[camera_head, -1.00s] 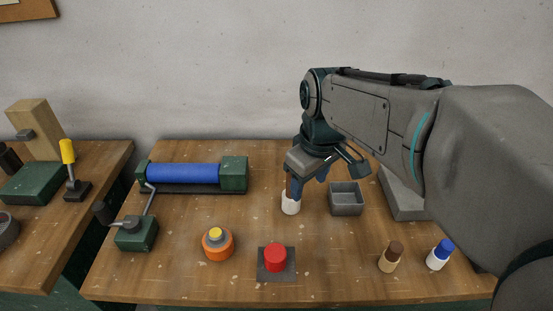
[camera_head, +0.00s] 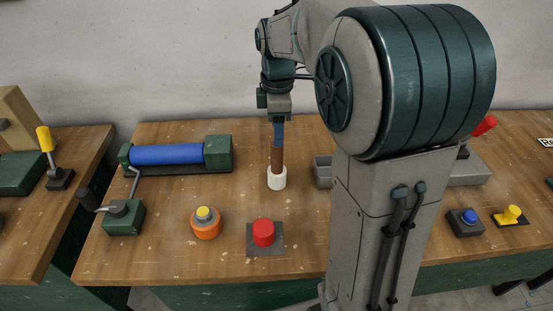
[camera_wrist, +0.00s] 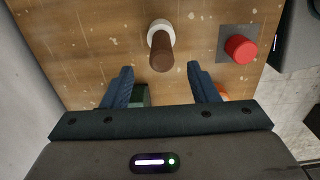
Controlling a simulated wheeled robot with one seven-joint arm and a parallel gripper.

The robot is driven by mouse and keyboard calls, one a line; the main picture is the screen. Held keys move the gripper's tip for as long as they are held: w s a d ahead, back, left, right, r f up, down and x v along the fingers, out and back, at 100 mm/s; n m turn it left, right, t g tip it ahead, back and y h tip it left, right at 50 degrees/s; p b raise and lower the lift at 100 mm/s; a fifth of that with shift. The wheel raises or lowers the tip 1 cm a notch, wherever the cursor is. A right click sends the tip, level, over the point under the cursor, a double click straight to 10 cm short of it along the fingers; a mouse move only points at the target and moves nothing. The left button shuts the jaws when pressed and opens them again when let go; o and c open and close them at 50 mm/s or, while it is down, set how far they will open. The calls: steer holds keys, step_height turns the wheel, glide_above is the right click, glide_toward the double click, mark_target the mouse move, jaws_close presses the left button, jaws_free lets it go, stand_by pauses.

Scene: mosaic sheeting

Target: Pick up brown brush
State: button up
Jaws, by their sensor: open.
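The brown brush (camera_head: 277,160) stands upright on the bench, its brown handle up and its white round lower part at the bottom. It also shows in the wrist view (camera_wrist: 161,56), its handle pointing toward the camera. My gripper (camera_head: 278,142) is above the handle, pointing down, with its blue fingers close to the handle's top. In the wrist view my open gripper (camera_wrist: 159,72) has its fingers apart, and the handle end shows just beyond the gap between the tips. I cannot tell whether a finger touches it.
The wooden bench (camera_head: 170,255) holds a red button (camera_head: 263,233), an orange round piece (camera_head: 206,225) and a blue roller (camera_head: 167,155) with a crank. A grey tray (camera_head: 322,172) is right of the brush, partly hidden by my arm. A blue button (camera_head: 468,217) and yellow switch (camera_head: 511,215) are far right.

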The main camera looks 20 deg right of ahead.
mark_target(277, 150)
step_height(277, 150, down, 8)
steer(key=shift+s+a+r+p, duration=0.1)
steer(key=shift+r+p, duration=0.15)
steer(key=shift+p, duration=0.25)
steer(key=c, duration=1.1)
